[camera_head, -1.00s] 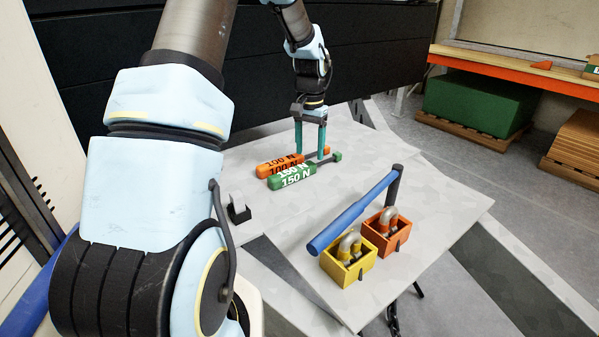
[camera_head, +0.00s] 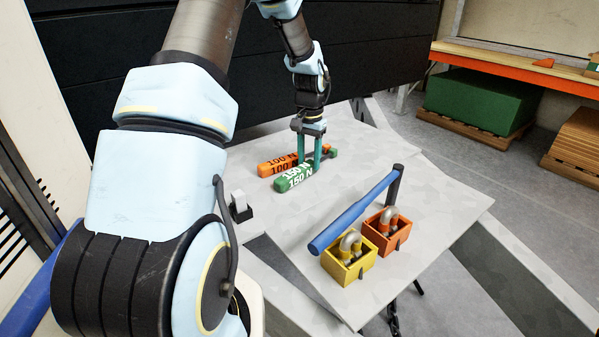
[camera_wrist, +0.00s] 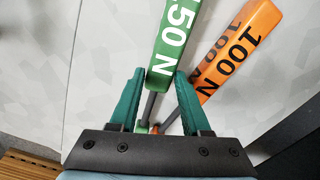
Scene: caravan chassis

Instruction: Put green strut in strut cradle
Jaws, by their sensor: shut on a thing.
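The green strut (camera_head: 297,178), marked 150 N, lies on the pale tabletop beside an orange strut (camera_head: 276,165) marked 100 N. My gripper (camera_head: 312,165) is down at the table and shut on the green strut near where its thick body meets the thin dark rod. In the wrist view, the green strut (camera_wrist: 174,45) runs up from between the teal fingers (camera_wrist: 158,100). A small grey and dark bracket (camera_head: 240,208) stands at the left table edge, partly behind my arm; I cannot tell whether it is the strut cradle.
The orange strut (camera_wrist: 238,48) lies close to the right of the green one in the wrist view. A blue-handled hammer (camera_head: 355,212), a yellow box (camera_head: 345,268) and an orange box (camera_head: 385,238) with shackles stand front right. Bare tabletop lies between.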

